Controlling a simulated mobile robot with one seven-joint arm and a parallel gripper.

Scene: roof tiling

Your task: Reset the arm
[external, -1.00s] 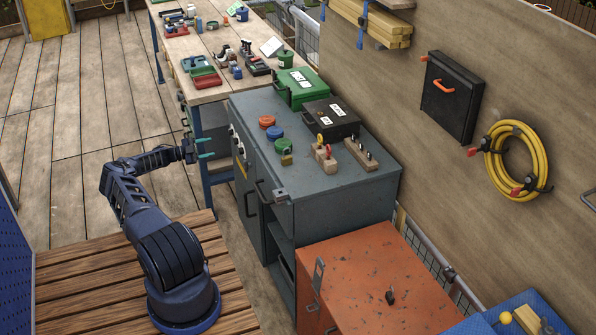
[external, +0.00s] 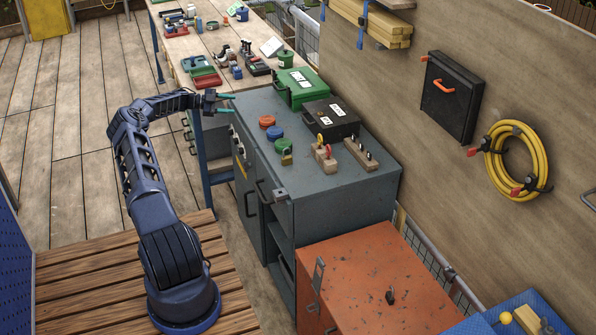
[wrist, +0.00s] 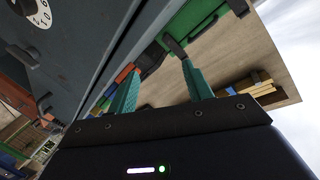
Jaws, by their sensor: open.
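My gripper (external: 226,103) is open, with nothing between its teal fingers. In the external view it is beside the left edge of the grey cabinet (external: 345,190), near the height of its top. My dark blue arm rises from its base and bends at the elbow, with the forearm reaching right. In the wrist view the two fingers of my gripper (wrist: 158,92) stand apart, with the green case (wrist: 195,18) and the wall seen beyond them in a tilted picture.
On the cabinet top are a green case (external: 301,84), a black case (external: 331,118), an orange round item (external: 267,121), and small holders with tools. A workbench (external: 200,45) with several tools stands behind. An orange cabinet (external: 365,275) is at front right. The deck at left is clear.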

